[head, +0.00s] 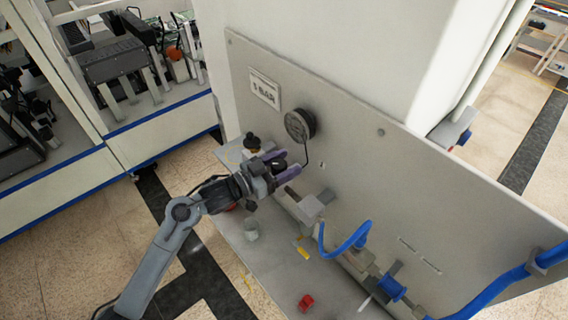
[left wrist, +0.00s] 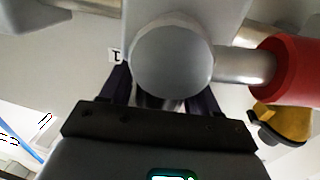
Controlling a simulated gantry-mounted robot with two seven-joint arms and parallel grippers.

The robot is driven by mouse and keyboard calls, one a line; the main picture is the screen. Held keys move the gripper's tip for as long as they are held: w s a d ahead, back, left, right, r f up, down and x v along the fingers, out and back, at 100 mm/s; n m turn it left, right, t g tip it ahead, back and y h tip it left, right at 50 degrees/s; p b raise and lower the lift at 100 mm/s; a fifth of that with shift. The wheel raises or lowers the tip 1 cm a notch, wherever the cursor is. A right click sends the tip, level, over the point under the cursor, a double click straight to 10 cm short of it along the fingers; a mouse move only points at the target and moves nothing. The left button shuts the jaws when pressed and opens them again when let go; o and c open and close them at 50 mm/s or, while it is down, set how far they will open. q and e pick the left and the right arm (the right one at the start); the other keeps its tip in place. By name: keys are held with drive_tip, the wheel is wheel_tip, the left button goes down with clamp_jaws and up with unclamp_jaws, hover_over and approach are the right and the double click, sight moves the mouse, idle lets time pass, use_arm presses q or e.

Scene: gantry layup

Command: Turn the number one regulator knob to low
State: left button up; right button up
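The left wrist view shows a round grey knob-like end (left wrist: 172,55) on the pipework, with a small label (left wrist: 116,56) beside it that seems to read 1. I cannot tell for certain that it is the number one regulator knob, and no low mark is readable. My left gripper (head: 289,164) is at the panel's pipework, below the round gauge (head: 299,125), with its two purple fingers apart. In the left wrist view the dark fingers lie on either side of the grey end, partly hidden by it; contact is unclear. My right gripper is not in view.
The grey panel (head: 355,165) carries a sign plate (head: 265,90) and a blue hose (head: 345,244). A red sleeve (left wrist: 285,72) and a yellow part (left wrist: 285,124) are close by on the right. A cup (head: 251,230) and a red item (head: 305,303) are on the shelf below.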

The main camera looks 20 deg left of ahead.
use_arm(q)
drive_tip(key=c, duration=0.7)
drive_tip(key=shift+c, duration=0.2)
drive_tip(key=shift+n+t+y, duration=0.3)
drive_tip(key=n+t+y+p, duration=0.1)
drive_tip(key=y, duration=0.1)
drive_tip(key=shift+n+y, duration=0.3)
drive_tip(key=shift+n, duration=0.1)
drive_tip(key=n+t+y, duration=0.1)
drive_tip(key=y, duration=0.1)
drive_tip(key=n+y, duration=0.2)
drive_tip(key=shift+w+a+t, duration=0.1)
drive_tip(key=shift+a+t, duration=0.1)
drive_tip(key=shift+t, duration=0.2)
drive_tip(key=shift+a+n+y, duration=0.15)
drive_tip(key=shift+n+y, duration=0.45)
drive_tip(key=shift+y, duration=0.45)
drive_tip(key=shift+a+n+y, duration=0.1)
drive_tip(key=shift+n+y, duration=0.5)
drive_tip(key=shift+y, duration=0.45)
drive_tip(key=o, duration=1)
